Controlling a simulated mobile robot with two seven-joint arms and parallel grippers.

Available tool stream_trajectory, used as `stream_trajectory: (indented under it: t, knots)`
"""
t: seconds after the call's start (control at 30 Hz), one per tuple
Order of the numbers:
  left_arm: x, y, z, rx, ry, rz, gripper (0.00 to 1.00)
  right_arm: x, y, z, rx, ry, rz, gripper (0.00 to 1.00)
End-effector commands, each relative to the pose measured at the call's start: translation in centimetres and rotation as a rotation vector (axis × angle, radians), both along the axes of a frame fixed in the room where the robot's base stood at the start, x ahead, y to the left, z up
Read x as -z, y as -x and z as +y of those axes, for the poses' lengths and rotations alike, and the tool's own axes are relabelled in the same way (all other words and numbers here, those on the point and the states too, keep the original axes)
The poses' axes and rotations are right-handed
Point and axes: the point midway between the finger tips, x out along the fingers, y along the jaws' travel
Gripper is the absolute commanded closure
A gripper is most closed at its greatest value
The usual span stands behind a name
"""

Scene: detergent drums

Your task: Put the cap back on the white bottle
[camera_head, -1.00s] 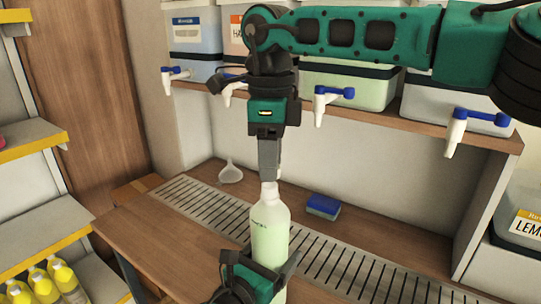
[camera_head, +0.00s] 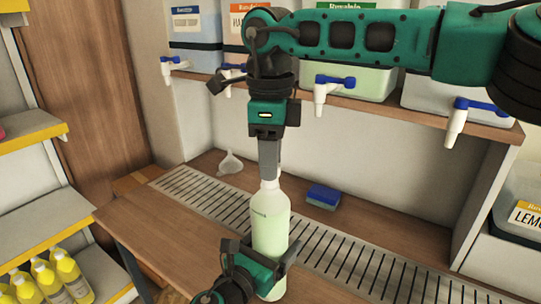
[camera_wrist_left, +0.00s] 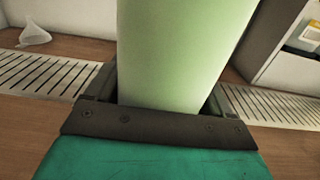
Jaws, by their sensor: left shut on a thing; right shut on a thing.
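The white bottle (camera_head: 270,225), translucent with pale green liquid inside, stands upright at the counter's front. My left gripper (camera_head: 272,264) is shut around its lower body; the wrist view also shows the bottle (camera_wrist_left: 180,55) between the jaws. My right gripper (camera_head: 269,176) points straight down over the bottle's mouth, its fingertips at the neck. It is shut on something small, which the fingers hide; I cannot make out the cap. Whether the cap touches or sits on the neck cannot be told.
A slotted drain grate (camera_head: 330,252) runs behind the bottle. A blue sponge (camera_head: 323,197) and a white funnel (camera_head: 230,163) lie behind it. Drums with taps (camera_head: 325,88) stand on the shelf above. Yellow bottles (camera_head: 50,278) stand on the left rack.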

Motion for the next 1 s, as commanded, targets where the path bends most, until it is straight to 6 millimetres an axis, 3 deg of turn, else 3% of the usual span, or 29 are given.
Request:
stream_trajectory:
  t: [0.6,0.63,0.7,0.87,1.0]
  knots:
    - [0.1,0.0,0.0,-0.001,-0.001,0.002,0.73,1.2,0.0,0.0,0.000,0.000,0.000,0.93]
    - [0.1,0.0,0.0,-0.001,-0.001,0.002,1.00,1.1,0.0,0.0,0.000,0.000,0.000,0.93]
    - [0.1,0.0,0.0,-0.001,-0.001,0.002,1.00,1.1,0.0,0.0,0.014,0.000,0.000,0.93]
    - [0.1,0.0,0.0,-0.001,-0.001,0.002,1.00,1.1,0.0,0.0,0.184,-0.001,0.000,0.93]
    - [0.1,0.0,0.0,-0.001,-0.001,0.002,1.00,1.1,0.0,0.0,0.442,-0.002,0.001,0.93]
